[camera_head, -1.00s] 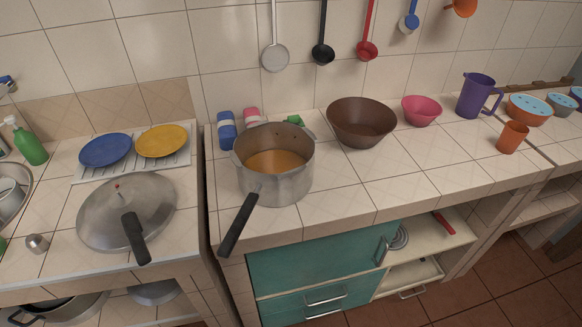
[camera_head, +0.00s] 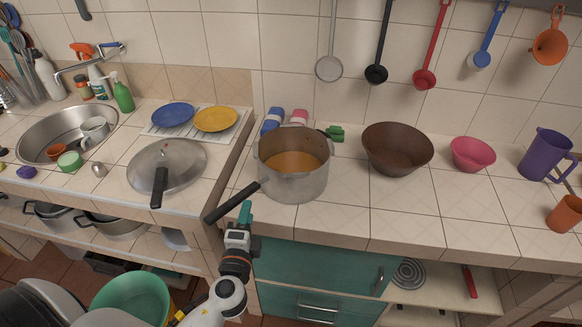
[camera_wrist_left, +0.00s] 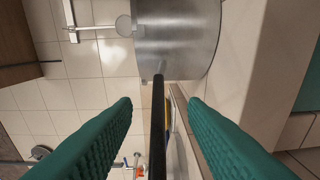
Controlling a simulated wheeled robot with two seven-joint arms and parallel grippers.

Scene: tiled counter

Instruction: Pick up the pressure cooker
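The pressure cooker (camera_head: 300,185) is a grey metal pot without its lid, with orange-brown contents, standing upright near the counter's front edge. Its long black handle (camera_head: 230,203) juts over the edge, toward the lower left. My left gripper (camera_head: 245,210) is just beside the handle in the head view. In the left wrist view its two teal fingers (camera_wrist_left: 160,104) are spread apart, with the black handle (camera_wrist_left: 158,135) running between them and a gap on each side. The pot wall (camera_wrist_left: 180,40) shows beyond the fingertips. My right gripper is not in view.
The metal lid (camera_head: 185,165) with a black handle lies on the left counter. A blue plate (camera_head: 172,115) and yellow plate (camera_head: 215,119) sit behind it. A brown bowl (camera_head: 398,165) stands right of the pot.

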